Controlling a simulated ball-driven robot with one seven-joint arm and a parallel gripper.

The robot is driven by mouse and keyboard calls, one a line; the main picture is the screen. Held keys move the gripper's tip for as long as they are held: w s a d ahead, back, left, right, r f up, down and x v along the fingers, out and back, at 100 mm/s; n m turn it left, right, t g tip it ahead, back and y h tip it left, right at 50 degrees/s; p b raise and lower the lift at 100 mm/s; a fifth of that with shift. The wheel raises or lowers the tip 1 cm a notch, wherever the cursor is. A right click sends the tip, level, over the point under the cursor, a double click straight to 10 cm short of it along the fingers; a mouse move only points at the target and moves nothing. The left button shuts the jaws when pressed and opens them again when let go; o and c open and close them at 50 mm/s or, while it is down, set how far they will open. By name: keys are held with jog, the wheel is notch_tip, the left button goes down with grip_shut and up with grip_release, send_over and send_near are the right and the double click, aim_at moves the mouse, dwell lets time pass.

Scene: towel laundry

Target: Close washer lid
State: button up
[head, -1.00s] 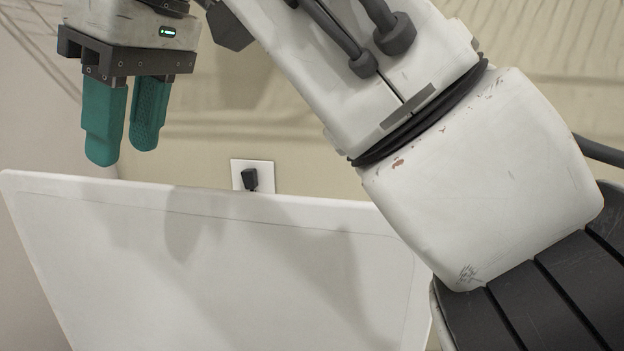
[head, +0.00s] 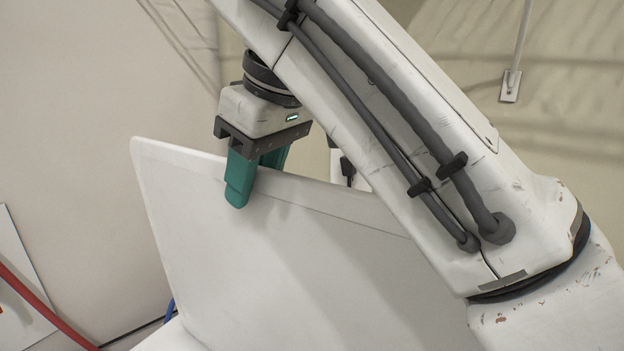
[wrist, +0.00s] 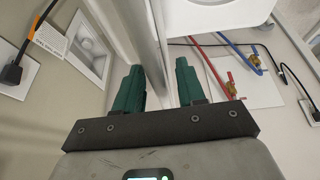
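The washer lid (head: 300,240) is a large white panel standing raised and tilted in the head view. My gripper (head: 256,180) is at its top edge, left of the middle. One teal finger is in front of the lid and the other is behind it, partly hidden by the edge. In the wrist view the lid's edge (wrist: 152,45) runs between the two spread fingers of my gripper (wrist: 158,68). A gap shows between the fingers, so they look open around the lid. The white washer body (wrist: 210,14) is at the top of the wrist view.
Behind the lid is a wall with a black plug in an outlet (head: 347,170). Red (wrist: 207,62) and blue (wrist: 235,48) hoses with valves are beside the washer. My arm covers the lid's right part.

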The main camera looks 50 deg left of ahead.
jog(key=shift+x, duration=0.75)
jog(key=shift+c, duration=0.3)
grip_shut()
